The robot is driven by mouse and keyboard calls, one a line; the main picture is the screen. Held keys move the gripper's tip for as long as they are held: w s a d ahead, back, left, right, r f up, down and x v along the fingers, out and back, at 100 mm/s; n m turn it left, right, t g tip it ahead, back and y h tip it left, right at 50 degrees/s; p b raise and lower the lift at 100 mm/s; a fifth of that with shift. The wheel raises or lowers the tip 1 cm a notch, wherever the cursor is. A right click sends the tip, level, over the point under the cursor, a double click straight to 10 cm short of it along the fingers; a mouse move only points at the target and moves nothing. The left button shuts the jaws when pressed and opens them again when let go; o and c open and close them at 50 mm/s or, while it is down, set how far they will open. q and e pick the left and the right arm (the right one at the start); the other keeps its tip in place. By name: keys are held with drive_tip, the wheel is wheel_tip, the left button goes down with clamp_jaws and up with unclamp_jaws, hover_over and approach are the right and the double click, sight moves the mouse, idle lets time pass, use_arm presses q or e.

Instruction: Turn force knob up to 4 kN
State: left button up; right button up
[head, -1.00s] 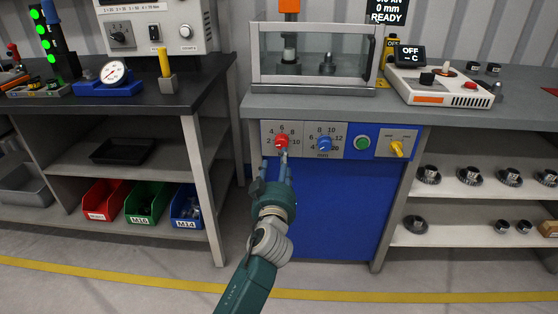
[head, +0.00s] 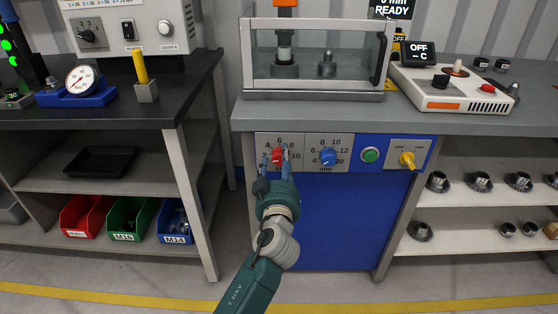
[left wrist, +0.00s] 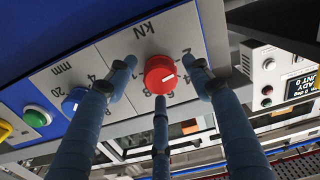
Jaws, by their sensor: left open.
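The red force knob (head: 277,156) is on the bench's front panel, under the kN scale. In the left wrist view the three fingers of the left gripper (left wrist: 161,80) stand around the knob, with gaps visible at the sides; contact below is unclear. My right gripper is not in view.
Right of the force knob are a blue mm knob (head: 328,157), a green button (head: 370,155) and a yellow switch (head: 407,160). A clear-fronted press enclosure (head: 315,60) stands on the bench above. Open shelves with metal parts lie to the right.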

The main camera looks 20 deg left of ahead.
use_arm(q)
drive_tip(key=c, duration=1.1)
drive_tip(key=shift+c, duration=0.2)
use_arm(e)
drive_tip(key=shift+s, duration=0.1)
use_arm(q)
drive_tip(key=shift+m, duration=1.7)
drive_tip(key=m, duration=0.2)
drive_tip(key=shift+r+m+p, duration=0.1)
drive_tip(key=shift+m+p, duration=0.2)
drive_tip(key=shift+m, duration=1.1)
drive_tip(key=shift+m+p, duration=0.45)
drive_tip(key=shift+m, duration=0.45)
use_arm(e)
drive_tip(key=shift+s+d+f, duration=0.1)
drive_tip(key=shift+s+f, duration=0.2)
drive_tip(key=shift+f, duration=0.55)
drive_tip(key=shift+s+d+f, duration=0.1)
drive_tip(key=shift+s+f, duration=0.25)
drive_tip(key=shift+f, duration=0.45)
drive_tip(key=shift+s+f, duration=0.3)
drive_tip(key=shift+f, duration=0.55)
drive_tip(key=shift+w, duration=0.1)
